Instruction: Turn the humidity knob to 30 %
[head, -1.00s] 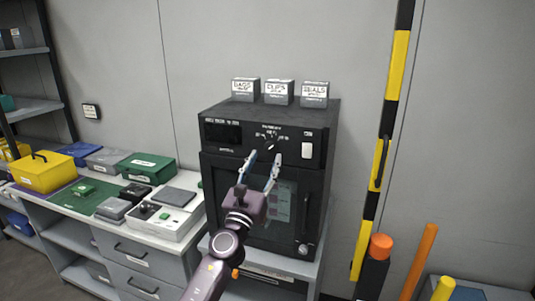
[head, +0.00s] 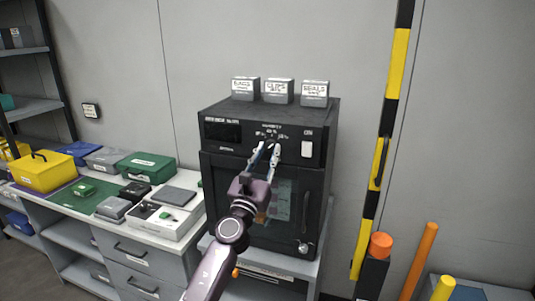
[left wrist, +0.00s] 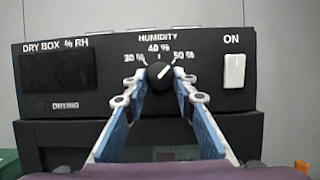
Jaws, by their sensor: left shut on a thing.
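The humidity knob (left wrist: 158,76) is a round black knob on the dry box's front panel (left wrist: 115,75). Its white pointer line tilts up and to the right, between the 40 % mark at the top and the 50 % mark at the right. The 30 % mark (left wrist: 134,58) is at the upper left. My left gripper (head: 267,147) is at the knob, with its fingertips on either side, shut on it; they also show in the left wrist view. In the head view the fingers largely hide the knob. My right gripper is not in view.
A white ON switch (left wrist: 234,71) is right of the knob, and a dark display (left wrist: 59,71) is left. Several labelled small boxes (head: 279,92) stand on the dry box (head: 222,165). A bench (head: 150,240) with cases is at left. A striped yellow-black post (head: 397,65) stands at right.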

